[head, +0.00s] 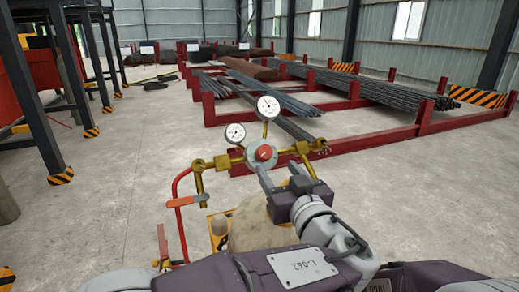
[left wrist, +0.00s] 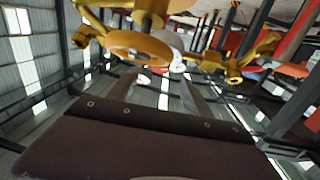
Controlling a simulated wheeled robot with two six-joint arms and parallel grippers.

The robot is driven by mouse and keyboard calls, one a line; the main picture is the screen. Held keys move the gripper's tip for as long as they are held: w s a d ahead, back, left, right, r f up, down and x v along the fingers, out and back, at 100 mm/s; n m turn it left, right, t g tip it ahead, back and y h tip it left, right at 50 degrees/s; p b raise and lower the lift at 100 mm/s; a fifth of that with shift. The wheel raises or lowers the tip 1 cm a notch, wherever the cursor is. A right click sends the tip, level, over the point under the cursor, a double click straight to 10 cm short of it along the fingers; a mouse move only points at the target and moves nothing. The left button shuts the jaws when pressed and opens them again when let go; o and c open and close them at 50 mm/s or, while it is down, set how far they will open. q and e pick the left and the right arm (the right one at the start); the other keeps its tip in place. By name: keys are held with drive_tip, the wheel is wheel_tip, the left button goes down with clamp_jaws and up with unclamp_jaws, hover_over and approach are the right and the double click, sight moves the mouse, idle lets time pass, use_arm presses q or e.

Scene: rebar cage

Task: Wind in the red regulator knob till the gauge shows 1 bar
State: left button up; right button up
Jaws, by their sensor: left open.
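The red regulator knob (head: 264,153) faces me at the centre of the brass regulator (head: 252,160). One round white gauge (head: 268,106) stands above it and a smaller gauge (head: 235,133) stands at its upper left. Both dials have dark needles, but the readings are too small to tell. My left gripper (head: 280,168) is open, just below and right of the knob, its fingers pointing up at the regulator. I cannot tell whether a finger touches it. In the left wrist view the open fingers (left wrist: 158,92) have nothing between them, and brass parts (left wrist: 140,48) fill the top.
A red hose (head: 180,212) and an orange-handled valve (head: 185,201) hang left of the regulator. A brass fitting (head: 303,148) sticks out at the right. Behind are red racks (head: 330,147) with rebar bundles (head: 355,88). Concrete floor at the right is clear.

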sight(266, 152)
use_arm(q)
drive_tip(key=shift+s+d+r, duration=0.2)
drive_tip(key=shift+s+r, duration=0.25)
drive_tip(key=shift+s, duration=0.25)
drive_tip(key=p+x, duration=0.3)
drive_tip(key=x, duration=0.5)
drive_tip(key=shift+w+a+f+p, duration=0.1)
drive_tip(key=shift+w+p, duration=0.2)
drive_tip(key=shift+w, duration=0.1)
use_arm(e)
drive_tip(key=r, duration=0.2)
drive_tip(key=s+r, duration=0.1)
drive_tip(key=r, duration=0.1)
drive_tip(key=shift+s+d, duration=0.1)
drive_tip(key=shift+d, duration=0.05)
use_arm(q)
drive_tip(key=shift+w, duration=0.1)
